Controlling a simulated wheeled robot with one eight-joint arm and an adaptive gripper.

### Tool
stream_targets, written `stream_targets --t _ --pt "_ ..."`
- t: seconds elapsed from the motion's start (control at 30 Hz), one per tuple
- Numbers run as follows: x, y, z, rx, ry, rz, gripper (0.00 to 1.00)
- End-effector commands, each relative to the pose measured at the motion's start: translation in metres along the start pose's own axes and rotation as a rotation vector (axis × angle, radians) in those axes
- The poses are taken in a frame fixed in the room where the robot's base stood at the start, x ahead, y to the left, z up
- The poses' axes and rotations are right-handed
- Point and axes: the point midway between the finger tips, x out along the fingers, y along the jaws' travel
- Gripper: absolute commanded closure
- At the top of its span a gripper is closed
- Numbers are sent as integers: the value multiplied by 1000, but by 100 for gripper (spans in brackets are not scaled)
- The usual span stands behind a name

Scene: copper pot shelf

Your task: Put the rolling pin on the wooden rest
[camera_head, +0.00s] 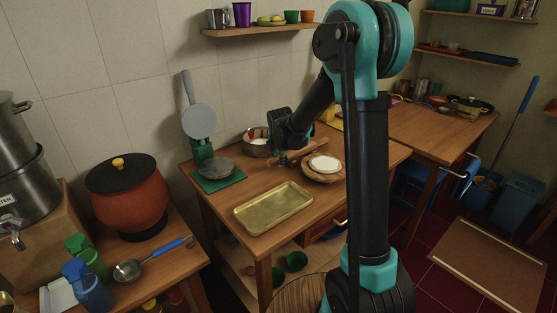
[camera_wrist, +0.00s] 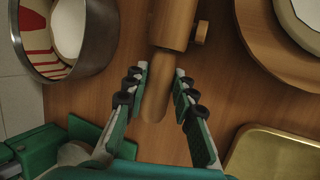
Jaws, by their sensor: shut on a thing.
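The rolling pin (camera_head: 309,149) is a pale wooden cylinder above the middle table in the head view. In the wrist view its thick body (camera_wrist: 172,22) is at the top, and its narrower handle (camera_wrist: 155,98) points down between my fingers. My gripper (camera_wrist: 160,72) is shut on that handle, with one finger on each side. A small wooden peg-like piece (camera_wrist: 201,32) shows just right of the pin's body; it may belong to the wooden rest. I cannot make out the rest clearly, nor whether the pin touches it.
A round wooden board (camera_head: 312,176) with a white disc (camera_head: 324,163) is close right of the pin. A metal bowl (camera_head: 256,143) stands to the left. A brass tray (camera_head: 273,208) lies in front. A pan (camera_head: 198,120) stands upright at the back left.

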Motion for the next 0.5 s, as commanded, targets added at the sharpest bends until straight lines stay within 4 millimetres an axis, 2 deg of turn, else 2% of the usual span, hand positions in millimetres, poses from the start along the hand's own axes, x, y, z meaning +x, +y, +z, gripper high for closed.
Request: stream_targets --t 0.5 --pt "8 -4 -2 1 0 -1 100"
